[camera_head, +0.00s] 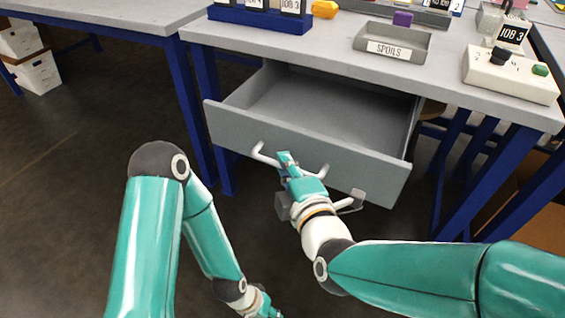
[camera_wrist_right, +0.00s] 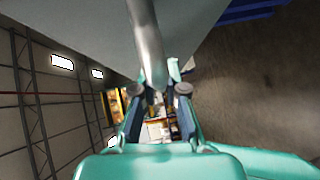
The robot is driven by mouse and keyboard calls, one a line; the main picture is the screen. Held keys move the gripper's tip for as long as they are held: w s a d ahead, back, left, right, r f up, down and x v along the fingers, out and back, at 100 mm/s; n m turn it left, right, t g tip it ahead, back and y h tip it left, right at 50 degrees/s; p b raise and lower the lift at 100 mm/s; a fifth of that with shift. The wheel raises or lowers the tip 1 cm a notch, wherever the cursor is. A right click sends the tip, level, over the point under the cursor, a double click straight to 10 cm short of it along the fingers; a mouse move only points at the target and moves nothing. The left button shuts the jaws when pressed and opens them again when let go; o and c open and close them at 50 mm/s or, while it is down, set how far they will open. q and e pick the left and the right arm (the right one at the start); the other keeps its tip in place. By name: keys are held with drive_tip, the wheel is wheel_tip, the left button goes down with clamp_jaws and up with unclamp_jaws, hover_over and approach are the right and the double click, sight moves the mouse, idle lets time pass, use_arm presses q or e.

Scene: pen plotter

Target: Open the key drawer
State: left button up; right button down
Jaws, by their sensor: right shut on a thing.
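The grey drawer (camera_head: 290,145) under the table stands pulled out, and its inside shows as bare grey in the head view. A light bar handle (camera_head: 264,157) runs across its front. My right gripper (camera_head: 287,163) is at the middle of the handle and shut on it. In the right wrist view the handle (camera_wrist_right: 147,45) runs up from between the fingers of the gripper (camera_wrist_right: 158,92). My left arm's lower end (camera_head: 262,303) shows at the bottom of the head view; its fingers are not clearly visible.
The tabletop (camera_head: 440,85) above the drawer bears a tray marked SPOILS (camera_head: 390,52), a white box with a green and a black knob (camera_head: 512,78), and JOB-marked holders. Blue table legs (camera_head: 488,165) stand at the right.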

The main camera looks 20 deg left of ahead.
drive_tip(key=shift+d+f, duration=0.15)
drive_tip(key=shift+f, duration=0.2)
drive_tip(key=c, duration=1.2)
unclamp_jaws()
drive_tip(key=shift+r, duration=0.2)
drive_tip(key=v, duration=0.7)
drive_tip(key=shift+s, duration=0.2)
drive_tip(key=shift+d, duration=0.1)
